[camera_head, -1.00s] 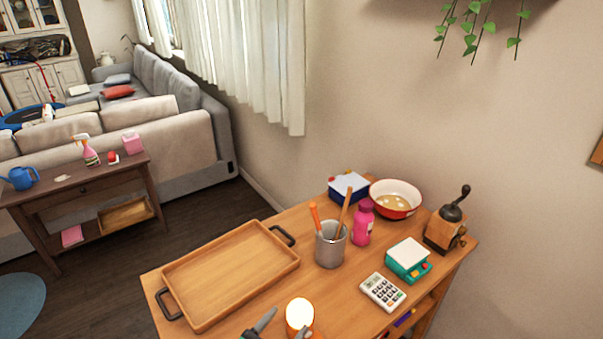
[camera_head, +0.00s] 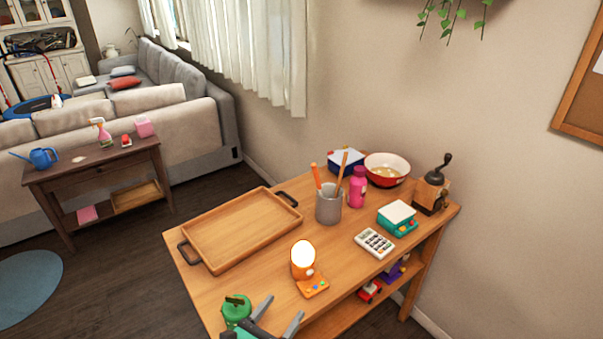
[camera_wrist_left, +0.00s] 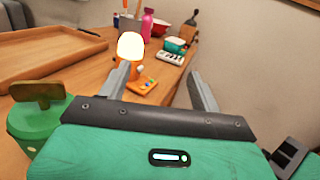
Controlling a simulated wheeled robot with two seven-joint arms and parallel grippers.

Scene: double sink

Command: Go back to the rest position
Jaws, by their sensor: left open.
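My left gripper (camera_head: 279,309) is at the near edge of the wooden table (camera_head: 225,283), low in the head view. Its two grey fingers are spread with nothing between them. In the left wrist view the open gripper (camera_wrist_left: 160,84) points over the tabletop, with an orange lamp (camera_wrist_left: 131,58) beyond the fingers. The lamp also stands upright in the head view (camera_head: 303,262), apart from the gripper. A green lidded container (camera_head: 236,308) stands just left of the gripper; part of it is hidden. My right gripper is out of view.
A wooden tray (camera_head: 240,229) lies on the left of the table. A grey cup with utensils (camera_head: 328,205), pink bottle (camera_head: 357,187), red bowl (camera_head: 387,171), grinder (camera_head: 432,190), toy scale (camera_head: 397,217) and calculator (camera_head: 374,243) stand behind and right. The shelf below holds toys.

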